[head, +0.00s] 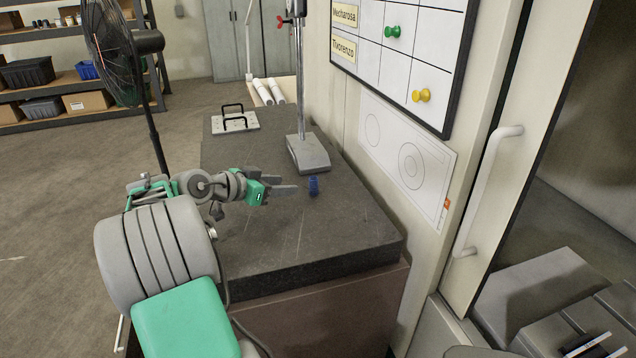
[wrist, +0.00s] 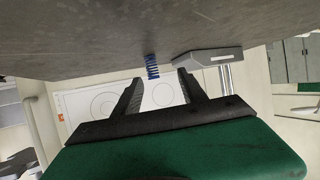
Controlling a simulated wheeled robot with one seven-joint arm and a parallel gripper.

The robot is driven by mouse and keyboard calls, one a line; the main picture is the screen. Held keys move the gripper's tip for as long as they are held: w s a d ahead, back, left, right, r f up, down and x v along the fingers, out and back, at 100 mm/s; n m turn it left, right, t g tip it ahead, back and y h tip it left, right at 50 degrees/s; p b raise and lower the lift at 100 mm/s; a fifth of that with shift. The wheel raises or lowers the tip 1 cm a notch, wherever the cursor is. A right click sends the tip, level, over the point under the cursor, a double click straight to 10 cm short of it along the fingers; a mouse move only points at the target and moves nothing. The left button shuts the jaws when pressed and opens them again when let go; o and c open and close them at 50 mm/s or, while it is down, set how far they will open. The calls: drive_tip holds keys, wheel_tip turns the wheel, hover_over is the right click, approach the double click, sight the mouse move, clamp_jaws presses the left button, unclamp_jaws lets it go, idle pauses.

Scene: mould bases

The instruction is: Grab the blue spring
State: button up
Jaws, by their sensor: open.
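The blue spring (head: 314,186) stands upright on the dark stone table (head: 330,235), just in front of the grey stand's base. It also shows in the wrist view (wrist: 152,66), ahead of the fingers and roughly between their lines. My gripper (head: 284,190) is open and empty, low over the table to the left of the spring, with its fingers pointing at it. In the wrist view the two dark fingers (wrist: 158,84) are spread apart with the spring beyond their tips. A small gap to the spring seems to show in the head view.
The grey stand (head: 308,155) with a tall post is close behind the spring. A wall with a board (head: 400,60) runs along the right. The table's front is clear.

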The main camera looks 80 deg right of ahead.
sight(311, 183)
drive_tip(key=s, duration=0.1)
drive_tip(key=s+d+g, duration=0.1)
drive_tip(key=s, duration=0.1)
drive_tip(key=shift+d+m, duration=0.1)
drive_tip(key=shift+m, duration=0.3)
drive_tip(key=p+x, duration=0.1)
drive_tip(key=x, duration=0.2)
drive_tip(key=p+x, duration=0.1)
drive_tip(key=x, duration=0.2)
drive_tip(key=shift+w+d+f+p, duration=0.15)
drive_tip(key=shift+f+p, duration=0.1)
drive_tip(key=shift+p, duration=0.05)
drive_tip(key=shift+c, duration=0.3)
clamp_jaws()
